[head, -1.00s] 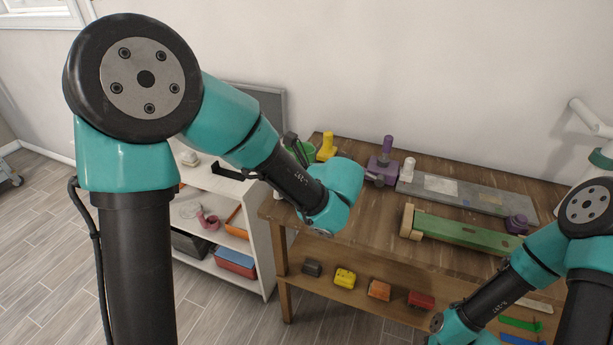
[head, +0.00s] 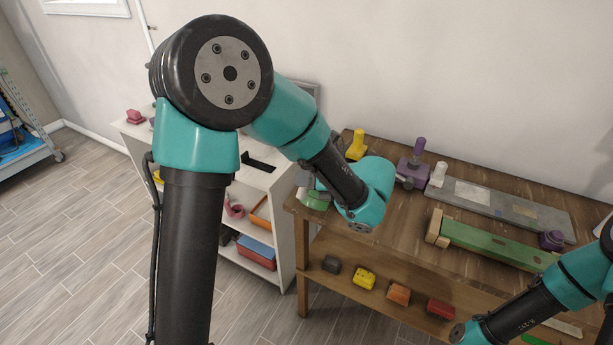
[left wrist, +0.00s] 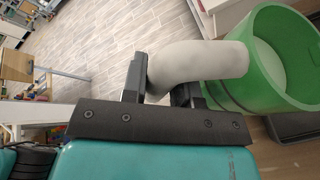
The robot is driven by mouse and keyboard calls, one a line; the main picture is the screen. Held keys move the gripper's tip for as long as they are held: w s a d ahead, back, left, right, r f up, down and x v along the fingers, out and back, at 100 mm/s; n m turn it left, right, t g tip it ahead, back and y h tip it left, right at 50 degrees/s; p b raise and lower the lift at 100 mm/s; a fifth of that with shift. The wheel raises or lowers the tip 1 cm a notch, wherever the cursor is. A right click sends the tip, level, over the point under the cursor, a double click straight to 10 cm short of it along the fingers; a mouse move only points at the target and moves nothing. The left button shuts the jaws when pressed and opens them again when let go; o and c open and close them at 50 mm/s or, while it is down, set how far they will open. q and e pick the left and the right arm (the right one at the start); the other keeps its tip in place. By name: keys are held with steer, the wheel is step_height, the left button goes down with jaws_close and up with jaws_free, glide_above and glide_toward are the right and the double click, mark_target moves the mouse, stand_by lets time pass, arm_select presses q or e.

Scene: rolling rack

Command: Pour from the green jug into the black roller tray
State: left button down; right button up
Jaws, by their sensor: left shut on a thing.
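The green jug (head: 316,200) shows at the left end of the wooden bench, partly hidden by my left arm. In the left wrist view the jug (left wrist: 262,85) fills the right side, its round mouth and pale inside showing. My left gripper (left wrist: 160,85) is shut on the jug's thick pale handle (left wrist: 205,66). My right gripper is out of view.
The wooden bench (head: 400,240) holds a yellow object (head: 357,145), a purple tool (head: 412,170), a grey slab (head: 500,203) and a green beam (head: 495,243). Several coloured blocks lie on its lower shelf. The white shelf unit (head: 285,240) stands left of the bench, with open floor before it.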

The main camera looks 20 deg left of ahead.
arm_select(q)
steer(key=shift+w+f+m, duration=0.2)
steer(key=shift+m, duration=0.1)
steer(key=shift+s, duration=0.1)
steer(key=shift+f, duration=0.2)
steer(key=shift+w+d+r+m+g+y, duration=0.15)
steer(key=shift+w+r+m+g, duration=0.25)
steer(key=shift+r, duration=0.3)
steer(key=shift+w+d+r+m+g+y, duration=0.1)
steer(key=shift+w+r+m+g, duration=0.25)
steer(key=shift+r, duration=0.3)
steer(key=shift+w+d+r+m+g+y, duration=0.15)
steer(key=shift+w+r+m+g, duration=0.2)
steer(key=shift+r, duration=0.35)
stand_by(5.3)
